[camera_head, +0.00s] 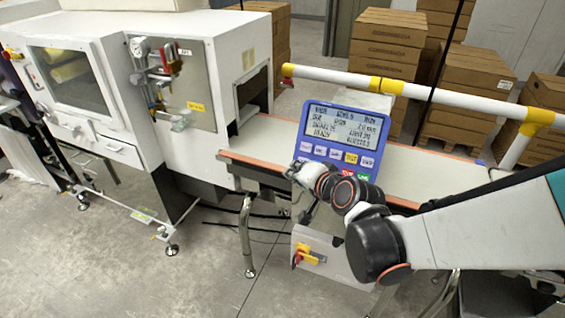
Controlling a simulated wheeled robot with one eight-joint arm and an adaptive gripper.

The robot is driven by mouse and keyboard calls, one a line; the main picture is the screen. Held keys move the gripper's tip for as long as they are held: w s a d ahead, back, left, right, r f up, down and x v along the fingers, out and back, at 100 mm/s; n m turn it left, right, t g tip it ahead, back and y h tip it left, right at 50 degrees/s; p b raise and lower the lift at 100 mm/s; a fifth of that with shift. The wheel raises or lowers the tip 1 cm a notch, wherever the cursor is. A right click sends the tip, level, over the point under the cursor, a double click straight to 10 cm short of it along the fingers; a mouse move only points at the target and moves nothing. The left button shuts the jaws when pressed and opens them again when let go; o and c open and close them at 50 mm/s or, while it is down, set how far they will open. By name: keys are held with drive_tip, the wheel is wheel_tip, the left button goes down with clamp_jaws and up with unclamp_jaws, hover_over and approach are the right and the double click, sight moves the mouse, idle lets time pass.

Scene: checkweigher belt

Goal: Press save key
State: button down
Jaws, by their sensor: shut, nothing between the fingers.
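A blue control panel (303,130) with a lit text screen (343,127) stands tilted above the belt. Below the screen is a row of keys: pale ones such as the leftmost (305,147), and a yellow one (351,157). A red key (347,173) and a green key (362,177) sit lower, partly hidden by my arm. The key labels are too small to read, so I cannot tell which is the save key. My gripper (293,171) is shut and empty, just below the panel's lower left corner; its contact with anything cannot be told.
The conveyor belt (435,177) runs behind the panel. A white machine cabinet (175,75) stands left. A white and yellow guard rail (335,78) crosses behind the panel. A grey box with a red and yellow switch (308,255) hangs below. Stacked cartons (385,45) stand behind.

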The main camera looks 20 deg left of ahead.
sight(303, 162)
drive_tip(key=shift+s+a, duration=0.35)
drive_tip(key=shift+s, duration=0.2)
drive_tip(key=shift+s+a, duration=0.3)
drive_tip(key=shift+s, duration=0.2)
drive_tip(key=shift+f, duration=0.1)
drive_tip(key=w+f+b, duration=0.3)
drive_tip(key=w+f, duration=0.1)
drive_tip(key=w, duration=0.4)
drive_tip(key=shift+d, duration=0.4)
drive_tip(key=shift+w, duration=0.2)
idle(0.4)
drive_tip(key=shift+w+f+b, duration=0.2)
drive_tip(key=shift+w+b, duration=0.1)
drive_tip(key=shift+b, duration=0.05)
drive_tip(key=shift+w+f, duration=0.15)
drive_tip(key=shift+w, duration=0.2)
idle(0.7)
idle(0.3)
drive_tip(key=shift+s+r, duration=0.4)
drive_tip(key=shift+s, duration=0.3)
